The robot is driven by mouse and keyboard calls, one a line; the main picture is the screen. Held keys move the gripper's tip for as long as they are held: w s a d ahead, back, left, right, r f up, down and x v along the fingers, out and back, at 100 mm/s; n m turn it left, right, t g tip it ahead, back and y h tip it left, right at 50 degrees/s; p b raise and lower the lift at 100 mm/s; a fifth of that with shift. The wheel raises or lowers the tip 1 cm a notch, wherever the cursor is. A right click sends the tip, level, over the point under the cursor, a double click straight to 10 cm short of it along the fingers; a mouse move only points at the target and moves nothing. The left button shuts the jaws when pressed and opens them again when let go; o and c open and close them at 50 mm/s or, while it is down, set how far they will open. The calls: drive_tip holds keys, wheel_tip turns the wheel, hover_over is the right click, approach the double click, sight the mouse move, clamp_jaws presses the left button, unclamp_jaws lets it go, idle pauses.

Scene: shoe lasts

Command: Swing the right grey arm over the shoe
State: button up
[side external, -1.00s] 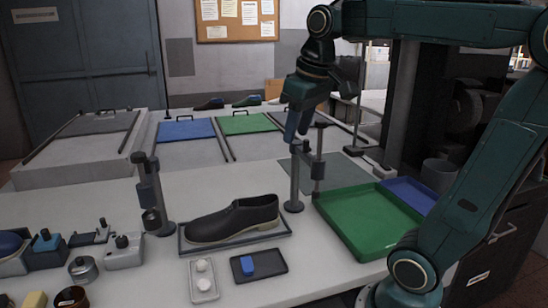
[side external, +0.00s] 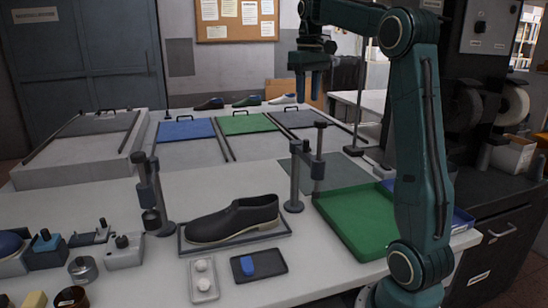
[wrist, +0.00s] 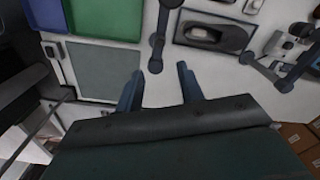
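The black shoe (side external: 236,218) with a pale sole lies in a shallow dark tray; it also shows in the wrist view (wrist: 205,34). The right grey arm (side external: 305,160) stands on a post at the shoe's right, its vertical cylinder turned away to the right, not over the shoe. In the wrist view this arm (wrist: 160,38) lies just ahead of the fingers, beside the shoe tray. My gripper (side external: 308,82) is raised behind and above that arm, apart from it. In the wrist view my gripper (wrist: 158,88) has its two fingers spread, with nothing between them.
A left grey arm (side external: 149,192) stands at the shoe's left. A green tray (side external: 350,220) and a blue tray (side external: 462,220) lie to the right. A grey mat (side external: 345,172) lies behind them. Small trays (side external: 203,280) and (side external: 258,264) lie in front of the shoe.

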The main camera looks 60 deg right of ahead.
sight(306, 140)
drive_tip(key=shift+f, duration=0.1)
drive_tip(key=shift+f, duration=6.8)
clamp_jaws()
